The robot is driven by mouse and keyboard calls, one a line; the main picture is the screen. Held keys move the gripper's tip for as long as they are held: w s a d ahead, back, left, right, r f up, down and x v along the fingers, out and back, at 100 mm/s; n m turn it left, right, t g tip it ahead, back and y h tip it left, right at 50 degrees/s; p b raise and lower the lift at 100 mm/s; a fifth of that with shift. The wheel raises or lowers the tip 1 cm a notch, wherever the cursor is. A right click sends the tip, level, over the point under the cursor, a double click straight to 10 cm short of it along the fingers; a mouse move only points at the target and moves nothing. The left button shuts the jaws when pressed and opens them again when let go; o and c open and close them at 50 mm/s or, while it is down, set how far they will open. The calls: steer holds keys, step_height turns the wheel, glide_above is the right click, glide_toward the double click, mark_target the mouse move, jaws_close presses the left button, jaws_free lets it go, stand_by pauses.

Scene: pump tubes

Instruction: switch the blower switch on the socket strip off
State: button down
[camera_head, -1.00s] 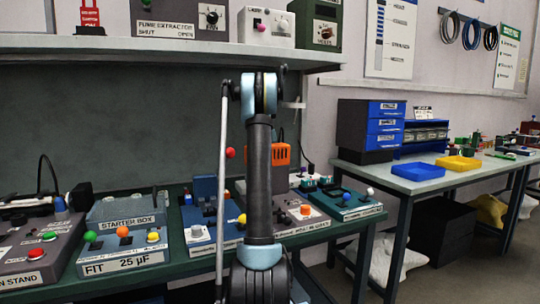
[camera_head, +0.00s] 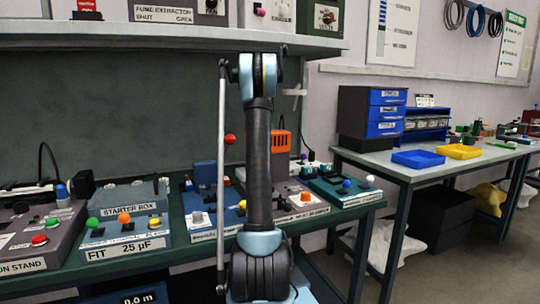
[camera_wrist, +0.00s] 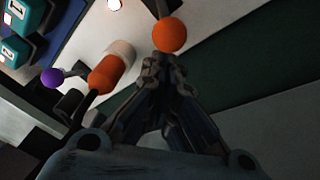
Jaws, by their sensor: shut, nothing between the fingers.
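In the wrist view my gripper (camera_wrist: 163,78) is shut and empty, its fingertips just below an orange ball (camera_wrist: 169,34); whether they touch cannot be told. An orange cylinder (camera_wrist: 106,74) with a pale end lies to their left, and a purple ball (camera_wrist: 52,77) farther left. Teal blocks marked 1 (camera_wrist: 14,50) sit at the upper left. I cannot tell for sure which part is the socket strip or its blower switch. In the head view my upright arm blocks the middle of the bench, and the gripper is not visible there.
The green bench (camera_head: 180,255) carries a starter box (camera_head: 128,205), a teal unit with blue and white knobs (camera_head: 335,190) and an orange device (camera_head: 281,141). A shelf (camera_head: 170,38) overhangs it. A second table (camera_head: 400,172) with blue and yellow trays stands right.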

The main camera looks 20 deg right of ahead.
steer(key=shift+s, duration=0.15)
steer(key=shift+s+r+t, duration=0.1)
steer(key=shift+r+t, duration=0.05)
steer(key=shift+t, duration=0.25)
steer(key=shift+s+r+t, duration=0.2)
steer(key=shift+s+t, duration=0.15)
steer(key=shift+t, duration=0.05)
steer(key=shift+s+r, duration=0.2)
steer(key=shift+s, duration=0.2)
steer(key=shift+s+r, duration=0.15)
steer(key=shift+s, duration=0.5)
steer(key=shift+s+r, duration=0.15)
steer(key=shift+s, duration=0.45)
steer(key=shift+d+r, duration=0.1)
steer(key=shift+r, duration=0.7)
steer(key=v, duration=1.2)
